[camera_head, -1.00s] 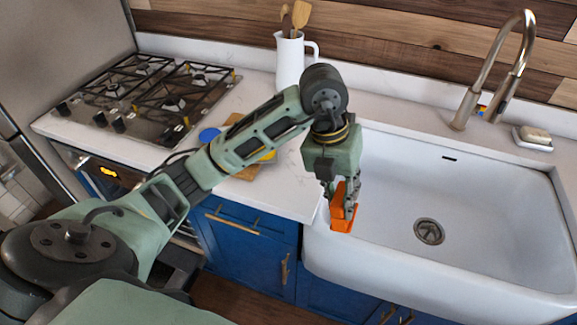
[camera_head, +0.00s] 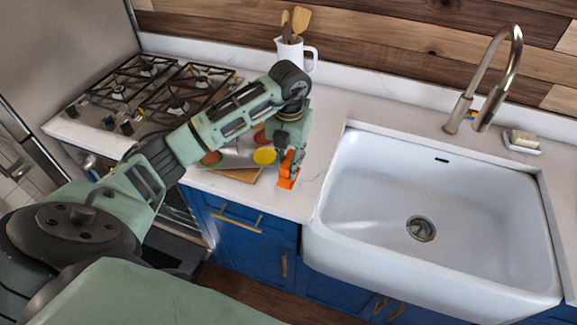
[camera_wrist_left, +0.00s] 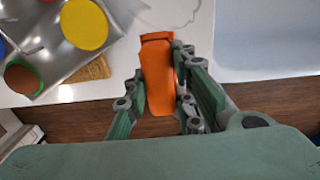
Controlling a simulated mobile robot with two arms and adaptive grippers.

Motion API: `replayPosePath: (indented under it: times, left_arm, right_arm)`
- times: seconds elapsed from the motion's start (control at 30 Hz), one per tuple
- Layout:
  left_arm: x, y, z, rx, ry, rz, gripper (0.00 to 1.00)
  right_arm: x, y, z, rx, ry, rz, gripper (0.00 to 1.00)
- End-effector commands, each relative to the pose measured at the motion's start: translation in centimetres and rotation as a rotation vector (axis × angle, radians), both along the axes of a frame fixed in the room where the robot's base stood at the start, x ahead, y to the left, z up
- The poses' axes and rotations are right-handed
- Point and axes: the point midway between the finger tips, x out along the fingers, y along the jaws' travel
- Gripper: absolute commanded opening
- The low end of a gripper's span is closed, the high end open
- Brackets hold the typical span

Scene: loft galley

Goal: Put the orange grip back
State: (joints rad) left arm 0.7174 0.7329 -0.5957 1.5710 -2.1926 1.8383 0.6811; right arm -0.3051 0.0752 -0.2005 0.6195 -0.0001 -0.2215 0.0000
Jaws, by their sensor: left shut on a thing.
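My left gripper (camera_head: 291,162) is shut on the orange grip (camera_head: 286,179) and holds it over the white counter, left of the sink. In the left wrist view, the orange grip (camera_wrist_left: 158,82) lies between the fingers of my left gripper (camera_wrist_left: 160,98). I cannot tell whether the grip touches the counter. A shiny metal holder (camera_head: 238,158) with coloured round pieces is just left of the grip, partly hidden by my arm. The left wrist view shows its yellow disc (camera_wrist_left: 85,24) and a brown and green round piece (camera_wrist_left: 21,77). My right gripper is not in view.
A wooden board (camera_head: 239,175) lies under the holder. The white sink (camera_head: 350,205) is to the right, with a tall faucet (camera_head: 497,75). A gas hob (camera_head: 150,95) is at the left. A white jug (camera_head: 292,54) with utensils stands behind my arm.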

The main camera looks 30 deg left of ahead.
Motion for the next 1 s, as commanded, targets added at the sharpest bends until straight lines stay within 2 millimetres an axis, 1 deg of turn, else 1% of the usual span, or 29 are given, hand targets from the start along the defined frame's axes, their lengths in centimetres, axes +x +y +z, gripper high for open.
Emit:
replayPosePath:
  times: [0.1, 0.23, 0.33, 0.4, 0.7, 0.73, 0.93, 1.0]
  left_arm:
    - [0.0, 0.2, -0.7, -0.002, 0.003, 0.001, 0.0]
    - [-0.1, 0.1, -2.7, -0.003, 0.004, 0.001, 0.0]
    - [0.0, 0.2, -3.8, -0.002, 0.001, 0.0, 0.0]
    - [0.0, 0.2, -4.1, -0.001, 0.0, -0.001, 0.0]
    - [0.1, 0.2, -4.5, -0.001, -0.001, -0.001, 0.0]
    - [0.1, 0.2, -4.4, -0.001, -0.001, 0.0, 0.25]
    - [0.1, 0.2, -4.4, -0.001, -0.001, 0.0, 0.42]
    - [0.1, 0.2, -4.4, -0.001, -0.001, 0.0, 0.42]
  right_arm:
    - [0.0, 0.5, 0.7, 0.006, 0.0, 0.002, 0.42]
    - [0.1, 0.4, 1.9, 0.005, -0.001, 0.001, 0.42]
    - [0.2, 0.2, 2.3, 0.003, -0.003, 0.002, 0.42]
    - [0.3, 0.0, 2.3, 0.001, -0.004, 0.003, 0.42]
    - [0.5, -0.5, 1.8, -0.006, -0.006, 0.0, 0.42]
    - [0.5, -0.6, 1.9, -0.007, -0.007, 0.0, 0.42]
    - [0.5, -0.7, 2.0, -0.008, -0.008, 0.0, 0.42]
    - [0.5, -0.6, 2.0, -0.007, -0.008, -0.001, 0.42]
